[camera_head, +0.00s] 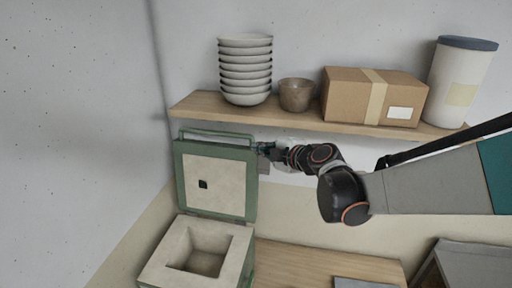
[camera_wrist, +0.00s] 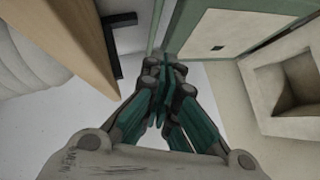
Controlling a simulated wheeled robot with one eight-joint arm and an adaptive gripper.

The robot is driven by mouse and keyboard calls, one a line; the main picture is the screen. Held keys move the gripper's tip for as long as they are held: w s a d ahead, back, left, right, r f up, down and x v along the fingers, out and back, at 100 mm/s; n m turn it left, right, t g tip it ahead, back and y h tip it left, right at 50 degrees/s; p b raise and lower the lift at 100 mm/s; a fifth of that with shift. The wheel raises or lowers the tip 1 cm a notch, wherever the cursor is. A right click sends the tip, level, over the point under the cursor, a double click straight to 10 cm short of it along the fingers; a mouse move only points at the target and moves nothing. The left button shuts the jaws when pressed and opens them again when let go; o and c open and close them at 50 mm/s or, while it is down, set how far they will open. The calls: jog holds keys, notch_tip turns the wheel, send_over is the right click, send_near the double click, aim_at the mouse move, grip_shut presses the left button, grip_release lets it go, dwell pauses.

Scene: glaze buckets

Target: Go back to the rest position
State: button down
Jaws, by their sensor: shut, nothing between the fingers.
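My gripper (camera_head: 264,150) is at the right edge of the raised green-framed lid (camera_head: 215,178) of a kiln-like box, just under the wall shelf. In the wrist view my gripper (camera_wrist: 168,75) has its teal fingers together with nothing between them. The lid (camera_wrist: 226,32) shows there just beyond and to the right of the fingertips. Whether the fingertips touch the lid I cannot tell. The box (camera_head: 200,255) stands open, with an empty-looking square cavity; it also shows in the wrist view (camera_wrist: 262,100).
The wooden shelf (camera_head: 300,122) runs close above my gripper. It holds stacked bowls (camera_head: 245,70), a brown bowl (camera_head: 296,94), a cardboard box (camera_head: 345,100) and a white canister (camera_head: 455,85). Below is a wooden surface (camera_head: 310,262) with a grey slab (camera_head: 365,283). A grey object (camera_head: 470,265) stands lower right.

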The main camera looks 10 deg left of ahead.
jog(key=s+d+f+m+g+h+b, duration=0.1)
jog(key=s+d+f+m+h+b, duration=0.4)
jog(key=s+d+f+m+b, duration=0.6)
jog(key=s+d+f+m+g+h+b, duration=0.2)
jog(key=s+d+f+m+h+b, duration=0.3)
jog(key=s+d+f+m+b, duration=0.7)
jog(key=s+d+f+b, duration=0.4)
jog(key=s+f+b, duration=0.3)
jog(key=f, duration=0.4)
jog(key=shift+s+d, duration=0.4)
jog(key=shift+s, duration=0.15)
jog(key=shift+a, duration=0.1)
